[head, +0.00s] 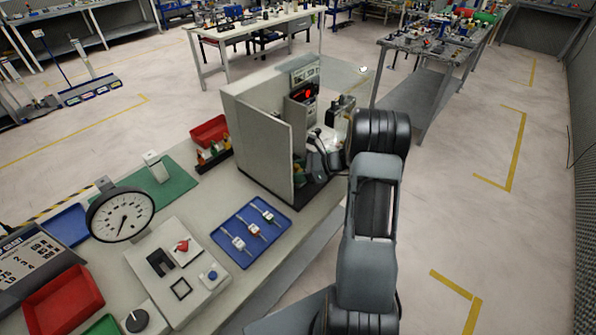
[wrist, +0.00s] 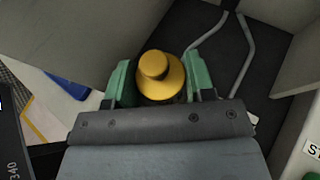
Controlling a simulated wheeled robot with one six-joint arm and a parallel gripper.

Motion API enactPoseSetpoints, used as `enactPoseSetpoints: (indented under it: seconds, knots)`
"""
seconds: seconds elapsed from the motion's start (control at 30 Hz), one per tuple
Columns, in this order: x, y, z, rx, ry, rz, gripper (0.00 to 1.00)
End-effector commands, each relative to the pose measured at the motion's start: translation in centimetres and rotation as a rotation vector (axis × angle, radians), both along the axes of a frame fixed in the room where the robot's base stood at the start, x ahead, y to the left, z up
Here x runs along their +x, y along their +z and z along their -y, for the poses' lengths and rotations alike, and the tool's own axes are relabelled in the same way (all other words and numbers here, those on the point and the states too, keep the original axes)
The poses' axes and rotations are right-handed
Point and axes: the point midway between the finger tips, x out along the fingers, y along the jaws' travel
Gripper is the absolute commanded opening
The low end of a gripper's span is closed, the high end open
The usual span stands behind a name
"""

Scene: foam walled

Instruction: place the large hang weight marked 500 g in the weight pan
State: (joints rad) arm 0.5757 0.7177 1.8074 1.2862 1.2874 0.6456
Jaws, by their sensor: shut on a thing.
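In the wrist view a yellow hang weight (wrist: 163,82) with a round knob on top sits between the green fingers of my gripper (wrist: 160,88). My gripper is shut on it, and no mark can be read on the weight. In the head view my arm reaches over the grey walled enclosure (head: 264,150) on the bench, and its end is partly hidden behind the arm and walls. I cannot make out the weight pan for certain. Bent grey rods (wrist: 244,55) stand over a dark floor beyond my gripper in the wrist view.
Grey walls (wrist: 85,35) rise close on both sides of my gripper. On the bench are a blue tray (head: 251,236) with several small items, a dial gauge (head: 122,215), a control panel (head: 178,262) and red bins (head: 63,301).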

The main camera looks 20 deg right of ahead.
Motion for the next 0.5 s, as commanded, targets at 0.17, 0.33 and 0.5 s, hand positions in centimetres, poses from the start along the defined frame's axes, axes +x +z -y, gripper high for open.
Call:
enactPoseSetpoints:
  seconds: [0.17,0.33,0.5]
  knots:
    - [0.06,0.05,0.02,0.000,0.000,0.004,0.08]
    - [0.05,-0.23,0.03,0.001,0.000,0.003,0.08]
    - [0.03,-0.24,0.02,0.000,-0.001,0.002,0.64]
